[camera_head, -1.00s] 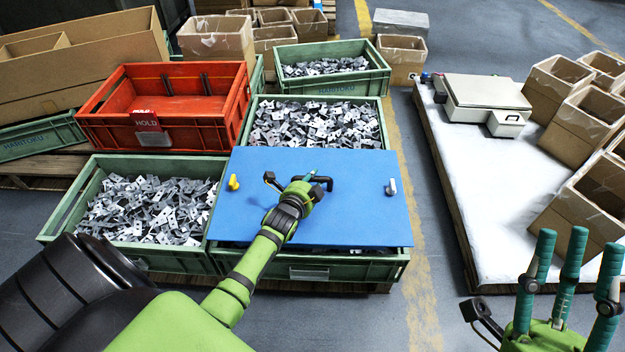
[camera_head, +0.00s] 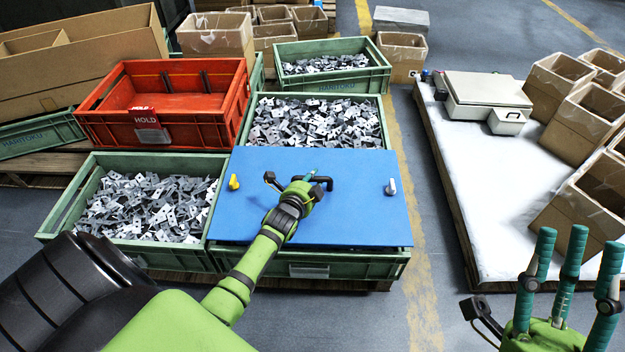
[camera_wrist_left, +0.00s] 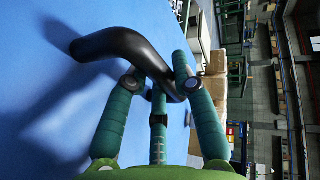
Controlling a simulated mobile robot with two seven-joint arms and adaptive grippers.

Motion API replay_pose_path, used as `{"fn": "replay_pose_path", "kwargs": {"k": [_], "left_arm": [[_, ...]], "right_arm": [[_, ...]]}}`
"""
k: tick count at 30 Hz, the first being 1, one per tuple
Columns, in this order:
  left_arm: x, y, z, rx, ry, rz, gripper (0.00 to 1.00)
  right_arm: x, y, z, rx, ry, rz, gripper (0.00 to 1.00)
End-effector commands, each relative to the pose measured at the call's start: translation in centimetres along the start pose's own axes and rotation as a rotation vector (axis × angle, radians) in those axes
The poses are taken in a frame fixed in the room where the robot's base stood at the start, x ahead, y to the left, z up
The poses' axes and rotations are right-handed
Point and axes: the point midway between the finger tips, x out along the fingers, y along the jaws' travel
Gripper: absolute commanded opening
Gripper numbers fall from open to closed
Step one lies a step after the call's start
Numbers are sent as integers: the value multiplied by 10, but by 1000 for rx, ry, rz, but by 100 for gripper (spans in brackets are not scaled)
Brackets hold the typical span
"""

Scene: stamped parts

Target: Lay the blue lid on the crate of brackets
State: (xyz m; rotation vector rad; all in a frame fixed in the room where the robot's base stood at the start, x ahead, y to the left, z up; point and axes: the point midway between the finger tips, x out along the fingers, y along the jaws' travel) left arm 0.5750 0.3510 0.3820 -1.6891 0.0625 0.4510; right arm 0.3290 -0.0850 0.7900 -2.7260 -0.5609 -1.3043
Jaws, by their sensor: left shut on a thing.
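The blue lid (camera_head: 352,219) lies flat over the front right green crate (camera_head: 362,264), whose front wall shows below it. The lid covers that crate's contents. It has a black handle (camera_head: 327,184) in its middle, a yellow latch at its left and a grey and yellow one at its right. My left gripper (camera_head: 308,181) is shut on the handle. In the left wrist view its teal fingers (camera_wrist_left: 157,95) close around the black handle (camera_wrist_left: 125,47), with the blue lid (camera_wrist_left: 60,110) beyond. My right gripper (camera_head: 565,285) is empty with its fingers spread, at the bottom right.
Open green crates of metal brackets stand to the left (camera_head: 75,208), behind (camera_head: 250,118) and further back (camera_head: 330,90). A red crate (camera_head: 165,90) with a HOLD tag is at the back left. A white-topped table (camera_head: 480,180) holds a scale and cardboard boxes.

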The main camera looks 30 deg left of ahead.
Motion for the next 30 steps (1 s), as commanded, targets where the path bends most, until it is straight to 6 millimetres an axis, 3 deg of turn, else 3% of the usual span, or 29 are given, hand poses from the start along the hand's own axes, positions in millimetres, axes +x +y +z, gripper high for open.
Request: {"fn": "replay_pose_path", "kwargs": {"k": [30], "left_arm": [[8, 18, 2, 1, 2, -10, 0]], "right_arm": [[-14, -2, 12, 0, 0, 0, 40]]}}
